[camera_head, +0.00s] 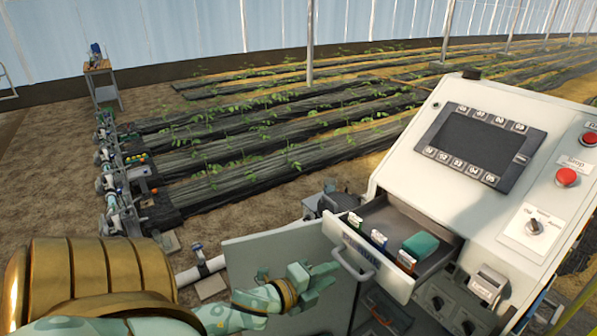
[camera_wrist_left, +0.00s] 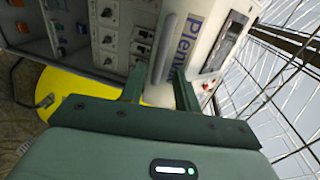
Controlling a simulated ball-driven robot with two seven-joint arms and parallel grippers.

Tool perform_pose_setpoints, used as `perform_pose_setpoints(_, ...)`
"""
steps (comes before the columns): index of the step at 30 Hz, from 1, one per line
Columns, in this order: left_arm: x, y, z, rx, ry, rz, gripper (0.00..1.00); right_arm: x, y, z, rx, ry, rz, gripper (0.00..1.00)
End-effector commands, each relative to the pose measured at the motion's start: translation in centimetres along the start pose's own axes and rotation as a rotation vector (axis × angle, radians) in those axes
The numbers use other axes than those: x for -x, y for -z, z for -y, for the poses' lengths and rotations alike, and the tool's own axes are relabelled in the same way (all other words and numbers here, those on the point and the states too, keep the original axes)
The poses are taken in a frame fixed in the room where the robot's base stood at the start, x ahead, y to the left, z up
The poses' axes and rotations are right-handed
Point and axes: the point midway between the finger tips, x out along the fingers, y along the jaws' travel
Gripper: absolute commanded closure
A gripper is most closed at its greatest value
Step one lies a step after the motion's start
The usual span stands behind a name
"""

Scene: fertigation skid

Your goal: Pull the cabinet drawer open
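The white cabinet (camera_head: 455,150) stands at the right in the head view. Its drawer (camera_head: 378,258) is out, with its inside showing: several small labelled packs stand along the left side and a teal block (camera_head: 420,245) lies at the right. A grey bar handle (camera_head: 352,263) is on the drawer front, and it also shows in the left wrist view (camera_wrist_left: 164,48). My left gripper (camera_head: 328,278) is just left of the handle, empty. Its two fingers (camera_wrist_left: 160,88) are apart and point towards the handle, seemingly without touching it. My right gripper is not in view.
A pale panel (camera_head: 270,258) stands open left of the drawer, behind my left gripper. The cabinet carries a screen (camera_head: 478,145), red buttons (camera_head: 566,177) and a rotary switch (camera_head: 534,227). Pipes and valves (camera_head: 110,170) run along the plant beds at the left.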

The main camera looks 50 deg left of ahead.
Motion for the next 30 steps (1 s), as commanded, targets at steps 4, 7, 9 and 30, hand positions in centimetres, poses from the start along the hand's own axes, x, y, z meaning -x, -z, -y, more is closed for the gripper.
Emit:
perform_pose_setpoints(4,4.2,0.0,-0.2,0.001,-0.005,0.002,0.68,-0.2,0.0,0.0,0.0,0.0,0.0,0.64)
perform_pose_setpoints(7,6.5,0.0,-0.2,0.001,-0.004,0.002,0.68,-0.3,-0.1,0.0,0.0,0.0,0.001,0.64)
perform_pose_setpoints(9,7.8,0.0,-0.2,0.001,-0.004,0.002,0.68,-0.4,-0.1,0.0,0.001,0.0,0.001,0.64)
perform_pose_setpoints(30,9.7,0.0,0.0,-0.001,0.0,0.001,0.68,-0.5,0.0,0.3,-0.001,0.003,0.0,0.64)
